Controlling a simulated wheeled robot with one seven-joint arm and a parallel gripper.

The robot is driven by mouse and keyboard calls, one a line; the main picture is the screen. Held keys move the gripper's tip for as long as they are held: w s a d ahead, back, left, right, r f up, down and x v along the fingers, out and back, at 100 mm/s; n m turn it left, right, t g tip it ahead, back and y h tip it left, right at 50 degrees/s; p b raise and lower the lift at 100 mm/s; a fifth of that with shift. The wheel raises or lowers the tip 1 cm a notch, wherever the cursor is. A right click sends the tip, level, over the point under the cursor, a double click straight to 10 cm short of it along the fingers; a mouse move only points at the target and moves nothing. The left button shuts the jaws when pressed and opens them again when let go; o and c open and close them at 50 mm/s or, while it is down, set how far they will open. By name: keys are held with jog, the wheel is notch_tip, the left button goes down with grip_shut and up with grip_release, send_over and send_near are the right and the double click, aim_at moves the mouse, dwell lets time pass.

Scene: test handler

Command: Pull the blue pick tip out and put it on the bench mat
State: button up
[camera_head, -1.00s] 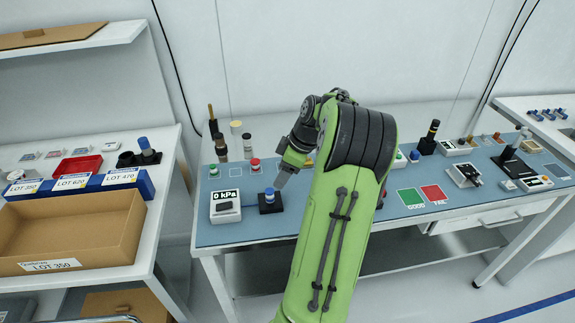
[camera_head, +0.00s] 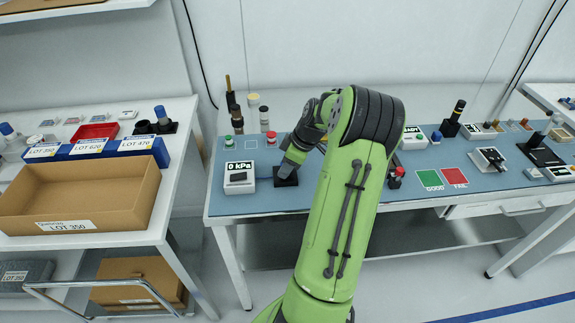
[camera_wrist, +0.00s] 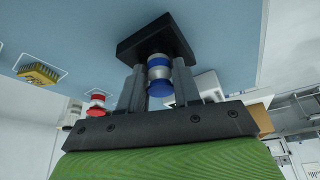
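The blue pick tip (camera_wrist: 160,89), with a blue cap and a pale silver body, stands in a square black base (camera_wrist: 155,37) in the wrist view. My gripper (camera_wrist: 159,75) has one dark finger on each side of the tip, with no clear gap, so it looks shut on it. The tip appears still seated at the base. In the head view my gripper (camera_head: 287,173) points down over the black base (camera_head: 286,180) and hides the tip. The blue bench mat (camera_head: 235,204) covers the table around the base.
A white gauge box (camera_head: 239,179) reading 0 kPa stands just left of the base. A red button (camera_head: 271,137) and a green button (camera_head: 229,141) stand behind. Green (camera_head: 430,180) and red (camera_head: 454,177) pads lie to the right. The mat's front left is bare.

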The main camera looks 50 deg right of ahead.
jog(key=c, duration=0.3)
jog(key=shift+c, duration=0.2)
jog(key=shift+r+p, duration=0.6)
jog(key=shift+r, duration=0.1)
jog(key=shift+r+p, duration=0.7)
jog(key=shift+r, duration=0.2)
